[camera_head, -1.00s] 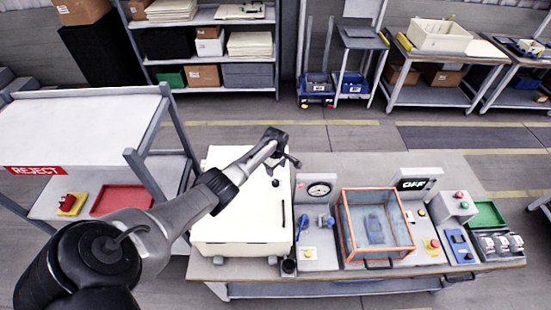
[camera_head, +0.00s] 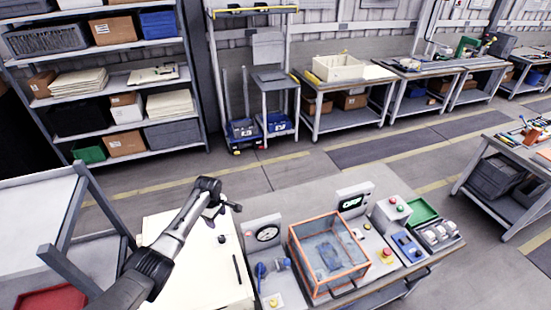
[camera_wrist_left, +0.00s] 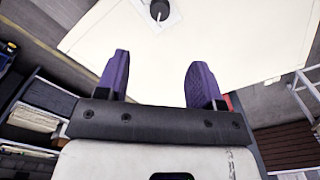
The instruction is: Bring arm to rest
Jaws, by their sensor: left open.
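My left arm comes in from the lower left in the head view. Its gripper (camera_head: 222,207) is over the cream-coloured cabinet (camera_head: 205,275) at the left end of the workbench. In the left wrist view the two purple fingers (camera_wrist_left: 155,80) stand wide apart with nothing between them. The pale cabinet top (camera_wrist_left: 220,45) fills the space beyond the fingers, with a dark round knob (camera_wrist_left: 159,10) on it. My right gripper is not in view.
Right of the cabinet on the bench are a gauge panel (camera_head: 266,233), an orange-framed clear box (camera_head: 318,287), a display reading OFF (camera_head: 351,203) and a green tray (camera_head: 421,209). A grey-framed rack (camera_head: 65,225) stands at left. Floor behind the bench is clear.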

